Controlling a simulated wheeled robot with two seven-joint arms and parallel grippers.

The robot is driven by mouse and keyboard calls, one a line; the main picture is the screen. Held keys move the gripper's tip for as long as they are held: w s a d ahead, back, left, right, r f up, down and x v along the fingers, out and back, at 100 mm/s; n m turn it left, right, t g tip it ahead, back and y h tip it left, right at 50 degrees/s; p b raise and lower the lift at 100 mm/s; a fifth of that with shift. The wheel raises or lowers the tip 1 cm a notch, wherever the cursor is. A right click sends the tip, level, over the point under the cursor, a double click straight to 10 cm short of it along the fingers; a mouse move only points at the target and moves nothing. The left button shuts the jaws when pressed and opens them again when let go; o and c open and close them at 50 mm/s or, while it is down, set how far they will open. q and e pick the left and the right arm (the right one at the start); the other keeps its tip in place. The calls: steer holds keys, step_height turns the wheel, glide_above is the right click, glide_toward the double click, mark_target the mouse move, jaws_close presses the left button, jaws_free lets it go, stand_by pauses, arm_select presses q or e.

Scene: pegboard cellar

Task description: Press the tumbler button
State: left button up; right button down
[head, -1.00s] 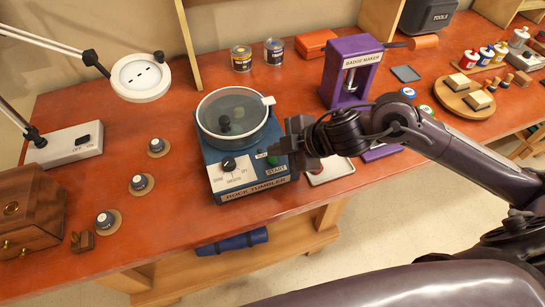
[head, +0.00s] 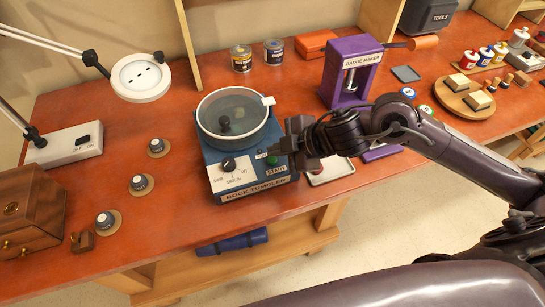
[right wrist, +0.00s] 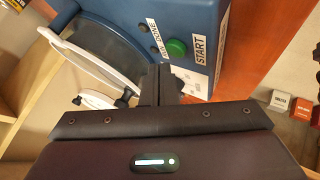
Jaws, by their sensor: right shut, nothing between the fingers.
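The rock tumbler (head: 215,170) is a blue box with a clear-lidded round drum (head: 233,112) on top, standing on the red-brown bench. Its sloped front has a white dial panel and a green button (head: 272,160) beside the START label. The button also shows in the right wrist view (right wrist: 176,47). My right gripper (head: 291,144) is shut and empty over the tumbler's right front, close to the button. In the right wrist view its fingertips (right wrist: 160,72) sit just below and left of the button; I cannot tell whether they touch it. My left gripper is not in view.
A purple badge maker (head: 345,85) stands behind my right arm. A pale tray (head: 335,172) lies right of the tumbler. Several small knobs on discs, one here (head: 141,184), and a wooden box (head: 35,215) are to the left. Two cans (head: 273,52) stand behind.

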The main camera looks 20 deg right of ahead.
steer(key=shift+f, duration=0.1)
stand_by(0.4)
steer(key=shift+f, duration=0.3)
